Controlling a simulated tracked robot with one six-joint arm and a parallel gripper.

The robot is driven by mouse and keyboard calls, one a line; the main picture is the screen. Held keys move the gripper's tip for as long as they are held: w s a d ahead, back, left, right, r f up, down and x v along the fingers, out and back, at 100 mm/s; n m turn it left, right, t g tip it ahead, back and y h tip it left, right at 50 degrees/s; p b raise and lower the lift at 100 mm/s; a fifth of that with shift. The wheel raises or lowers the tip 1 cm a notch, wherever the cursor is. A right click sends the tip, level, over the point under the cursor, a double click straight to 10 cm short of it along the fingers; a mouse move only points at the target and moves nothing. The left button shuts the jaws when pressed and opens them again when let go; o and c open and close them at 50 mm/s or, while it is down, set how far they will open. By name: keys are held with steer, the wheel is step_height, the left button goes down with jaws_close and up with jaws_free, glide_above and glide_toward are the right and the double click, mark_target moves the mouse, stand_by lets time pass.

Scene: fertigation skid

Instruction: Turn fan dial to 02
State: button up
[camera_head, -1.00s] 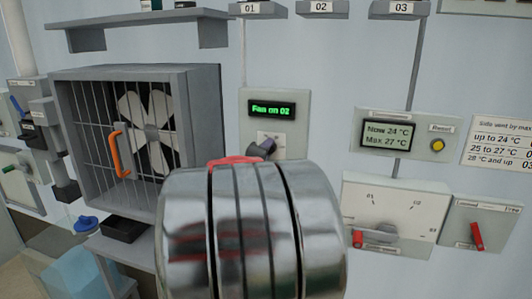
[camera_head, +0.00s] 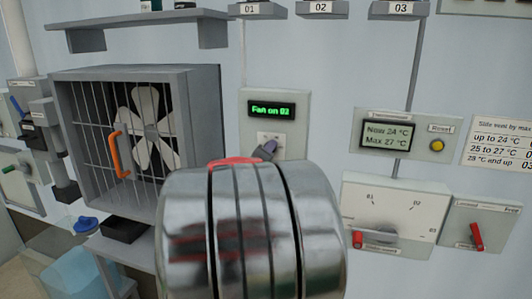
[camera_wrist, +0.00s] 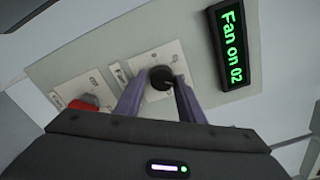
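The fan dial is a dark round knob (camera_wrist: 161,77) on a white plate, under the green display (camera_head: 271,110). The display (camera_wrist: 231,46) reads "Fan on 02" in the wrist view; its last digit is too blurred in the head view to be sure. My gripper (camera_wrist: 161,82) has its two purple-grey fingers on either side of the knob. I cannot tell whether they press on it or leave a small gap. In the head view my gripper (camera_head: 264,150) is at the dial, with my metal wrist hiding the panel below.
A red knob (camera_wrist: 85,103) sits beside the dial plate in the wrist view. A caged fan (camera_head: 148,125) with an orange handle (camera_head: 120,153) stands left of the panel. On the right are a reset panel (camera_head: 400,118), a 01–03 lever panel (camera_head: 405,195) and a red lever (camera_head: 477,236).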

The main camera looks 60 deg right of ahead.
steer(key=o, duration=0.4)
steer(key=shift+w, duration=0.1)
steer(key=shift+r, duration=0.1)
steer(key=a, duration=0.4)
steer(key=s+a, duration=0.1)
steer(key=a, duration=0.4)
steer(key=s+a, duration=0.1)
steer(key=a, duration=0.3)
steer(key=shift+s+a, duration=0.1)
steer(key=shift+a, duration=0.25)
